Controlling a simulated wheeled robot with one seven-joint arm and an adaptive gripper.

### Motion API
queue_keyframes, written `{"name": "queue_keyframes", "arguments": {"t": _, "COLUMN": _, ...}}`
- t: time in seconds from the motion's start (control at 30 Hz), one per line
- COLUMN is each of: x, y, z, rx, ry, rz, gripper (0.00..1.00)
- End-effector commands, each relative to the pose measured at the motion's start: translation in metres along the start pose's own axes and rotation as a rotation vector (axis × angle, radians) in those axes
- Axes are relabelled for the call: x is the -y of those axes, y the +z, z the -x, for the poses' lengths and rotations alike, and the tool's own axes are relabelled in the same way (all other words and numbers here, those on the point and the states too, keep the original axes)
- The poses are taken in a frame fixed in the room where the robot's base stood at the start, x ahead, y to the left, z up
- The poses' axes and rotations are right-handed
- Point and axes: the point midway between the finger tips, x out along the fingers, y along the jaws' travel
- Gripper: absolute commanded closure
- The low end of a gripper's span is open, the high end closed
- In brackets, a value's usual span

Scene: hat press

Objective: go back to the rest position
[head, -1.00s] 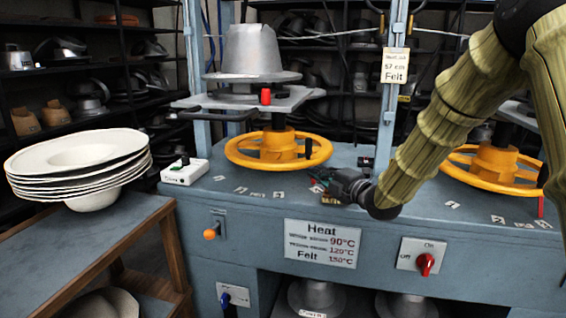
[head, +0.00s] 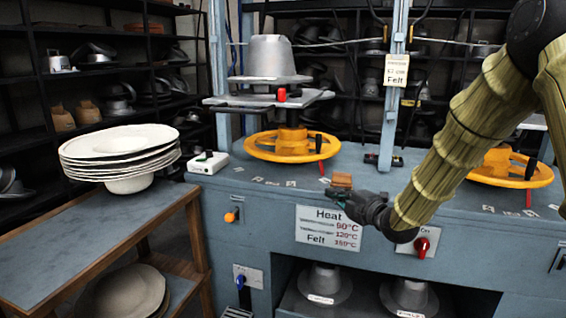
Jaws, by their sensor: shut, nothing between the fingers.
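My gripper (head: 340,198) is in the middle of the head view, in front of the blue-grey press bench (head: 256,192), at about the height of its top edge. It is shut and holds nothing. A small brown block (head: 342,180) shows just behind its fingers, on or near the bench edge; I cannot tell whether they touch. My arm comes in from the upper right and covers part of the bench and part of the right yellow wheel.
A stack of white felt hats (head: 120,150) sits on a wooden side table (head: 60,240) at the left. The press carries a metal hat form (head: 268,56) above a yellow handwheel (head: 292,145). A red knob (head: 421,244) is on the bench front near my arm. Metal forms stand on the shelf below.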

Motion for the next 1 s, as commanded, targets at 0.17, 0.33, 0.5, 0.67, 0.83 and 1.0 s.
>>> {"name": "queue_keyframes", "arguments": {"t": 0.17, "x": 0.040, "y": 0.002, "z": 0.006, "rx": 0.033, "ry": -0.056, "rz": -0.098, "gripper": 1.00}}
{"name": "queue_keyframes", "arguments": {"t": 0.33, "x": 0.092, "y": 0.003, "z": 0.017, "rx": 0.083, "ry": -0.125, "rz": -0.228, "gripper": 1.00}}
{"name": "queue_keyframes", "arguments": {"t": 0.5, "x": 0.172, "y": 0.002, "z": 0.042, "rx": 0.174, "ry": -0.233, "rz": -0.425, "gripper": 1.00}}
{"name": "queue_keyframes", "arguments": {"t": 0.67, "x": 0.256, "y": -0.006, "z": 0.078, "rx": 0.295, "ry": -0.345, "rz": -0.640, "gripper": 1.00}}
{"name": "queue_keyframes", "arguments": {"t": 0.83, "x": 0.339, "y": -0.020, "z": 0.128, "rx": 0.449, "ry": -0.454, "rz": -0.858, "gripper": 1.00}}
{"name": "queue_keyframes", "arguments": {"t": 1.0, "x": 0.413, "y": -0.042, "z": 0.188, "rx": 0.625, "ry": -0.553, "rz": -1.057, "gripper": 1.00}}
